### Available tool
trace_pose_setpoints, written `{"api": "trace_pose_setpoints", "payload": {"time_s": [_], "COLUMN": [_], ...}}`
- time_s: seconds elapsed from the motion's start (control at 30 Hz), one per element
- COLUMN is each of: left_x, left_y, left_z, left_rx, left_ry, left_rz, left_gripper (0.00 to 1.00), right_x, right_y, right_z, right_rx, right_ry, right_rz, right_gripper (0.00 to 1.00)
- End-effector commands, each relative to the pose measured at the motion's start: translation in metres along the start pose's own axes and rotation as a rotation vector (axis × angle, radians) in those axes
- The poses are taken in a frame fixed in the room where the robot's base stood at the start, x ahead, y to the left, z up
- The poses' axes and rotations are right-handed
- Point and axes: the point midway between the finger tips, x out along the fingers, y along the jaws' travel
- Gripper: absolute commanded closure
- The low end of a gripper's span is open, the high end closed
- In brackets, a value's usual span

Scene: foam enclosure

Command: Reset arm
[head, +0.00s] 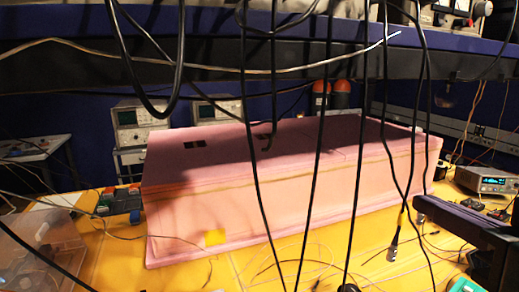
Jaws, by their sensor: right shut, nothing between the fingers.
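The task names no object, only the arm. My right gripper is hard to make out among the dark shapes at the lower right of the head view. It shows no gap and no object between its fingers. No left gripper or left arm can be made out in this view. A long pink foam enclosure (215,210) lies across the middle of the yellow table.
Several black cables (318,150) hang in front of the enclosure from the blue-edged shelf (300,52). A clear bin (45,250) stands at the lower left. A dark bar (465,222) and a grey instrument (487,181) are at the right. Loose wires cover the front table.

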Motion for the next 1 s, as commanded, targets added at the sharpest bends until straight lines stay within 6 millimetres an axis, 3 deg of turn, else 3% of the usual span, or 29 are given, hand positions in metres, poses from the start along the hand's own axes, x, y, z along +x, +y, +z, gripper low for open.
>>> {"api": "trace_pose_setpoints", "payload": {"time_s": [0.03, 0.1, 0.2, 0.4, 0.5, 0.8, 1.0], "left_x": [0.0, 0.0, 0.0, 0.0, -0.044, -0.135, -0.154], "left_y": [0.0, 0.0, 0.0, 0.0, -0.001, -0.003, -0.004], "left_z": [0.0, 0.0, 0.0, 0.0, -0.013, -0.044, -0.05], "left_rx": [0.0, 0.0, 0.0, 0.0, -0.001, -0.008, -0.009], "left_ry": [0.0, 0.0, -0.001, 0.0, -0.008, 0.004, 0.004], "left_rz": [0.0, 0.0, 0.0, 0.0, 0.002, 0.007, 0.008], "left_gripper": [0.5, 0.5, 0.5, 0.5, 0.5, 0.5, 0.5], "right_x": [-0.013, -0.035, -0.073, -0.166, -0.177, -0.196, -0.2], "right_y": [0.001, 0.002, 0.0, -0.007, -0.009, -0.011, -0.012], "right_z": [0.032, 0.072, 0.118, 0.177, 0.131, 0.041, 0.02], "right_rx": [-0.013, -0.037, -0.072, -0.14, -0.144, -0.143, -0.142], "right_ry": [-0.146, -0.344, -0.597, -1.037, -1.045, -1.044, -1.043], "right_rz": [0.017, 0.028, 0.02, -0.053, -0.054, -0.051, -0.05], "right_gripper": [1.0, 1.0, 1.0, 1.0, 1.0, 1.0, 1.0]}}
